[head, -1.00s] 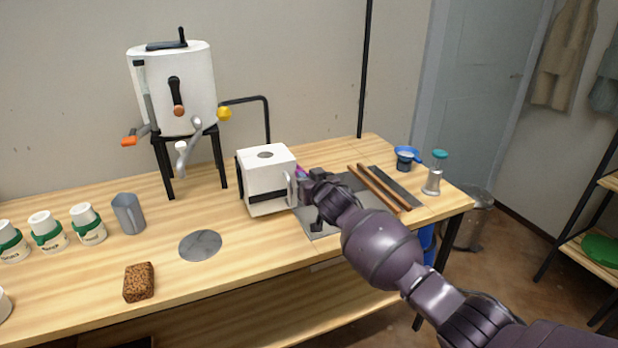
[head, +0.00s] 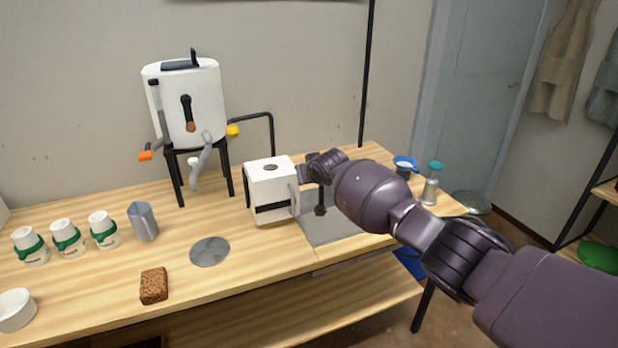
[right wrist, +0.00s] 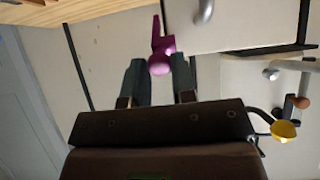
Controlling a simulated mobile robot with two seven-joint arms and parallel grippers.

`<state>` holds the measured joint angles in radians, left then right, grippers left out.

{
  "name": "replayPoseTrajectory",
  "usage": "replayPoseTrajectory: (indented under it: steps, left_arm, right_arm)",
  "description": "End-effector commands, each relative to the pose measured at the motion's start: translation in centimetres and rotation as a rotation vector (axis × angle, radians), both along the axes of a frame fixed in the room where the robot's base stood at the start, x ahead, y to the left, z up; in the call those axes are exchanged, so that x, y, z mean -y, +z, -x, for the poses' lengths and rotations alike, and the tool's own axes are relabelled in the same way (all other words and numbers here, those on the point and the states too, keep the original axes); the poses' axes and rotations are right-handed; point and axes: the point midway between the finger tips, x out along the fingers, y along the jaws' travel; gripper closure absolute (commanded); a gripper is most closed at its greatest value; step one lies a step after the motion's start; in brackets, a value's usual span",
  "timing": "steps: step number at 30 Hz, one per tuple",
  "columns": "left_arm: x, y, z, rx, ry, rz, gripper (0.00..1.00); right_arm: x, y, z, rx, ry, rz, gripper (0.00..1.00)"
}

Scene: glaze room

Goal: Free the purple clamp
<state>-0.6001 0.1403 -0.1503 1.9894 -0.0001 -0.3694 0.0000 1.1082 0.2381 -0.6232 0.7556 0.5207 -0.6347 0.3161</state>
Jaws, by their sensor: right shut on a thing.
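The purple clamp (right wrist: 161,50) shows in the right wrist view, between the fingertips of my right gripper (right wrist: 157,66), which is shut on it. The clamp lies at the edge of a white box (right wrist: 235,18). I cannot tell whether it still grips the box. In the head view the white box (head: 272,188) stands on the table, with a grey handle on its right side. My right gripper (head: 303,174) is at the box's upper right, and the clamp is hidden there. My left gripper is not in view.
A white drum (head: 190,105) on a black stand is behind left. A grey pitcher (head: 143,222), several white jars (head: 67,238), a grey disc (head: 210,251) and a brown sponge (head: 153,286) lie left. A blue-rimmed cup (head: 404,165) and teal-topped shaker (head: 431,185) stand right.

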Motion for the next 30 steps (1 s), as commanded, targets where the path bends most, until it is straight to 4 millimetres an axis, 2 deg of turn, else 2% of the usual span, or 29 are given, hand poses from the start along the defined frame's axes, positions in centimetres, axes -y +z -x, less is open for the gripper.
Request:
replayPoseTrajectory:
  steps: [15, 16, 20, 30]
  left_arm:
    - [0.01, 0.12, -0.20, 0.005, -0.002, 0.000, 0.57]
    - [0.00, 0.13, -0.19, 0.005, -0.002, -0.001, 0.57]
    - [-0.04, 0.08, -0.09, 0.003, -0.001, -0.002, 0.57]
    - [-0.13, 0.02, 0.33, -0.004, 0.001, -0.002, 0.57]
  right_arm:
    - [-0.03, -0.05, -0.03, -0.018, 0.000, 0.006, 1.00]
    - [-0.03, -0.05, -0.03, -0.018, 0.000, 0.006, 0.73]
    - [-0.04, -0.01, -0.04, -0.017, 0.000, 0.006, 0.53]
    - [0.02, 0.21, 0.02, -0.015, 0.000, 0.005, 0.51]
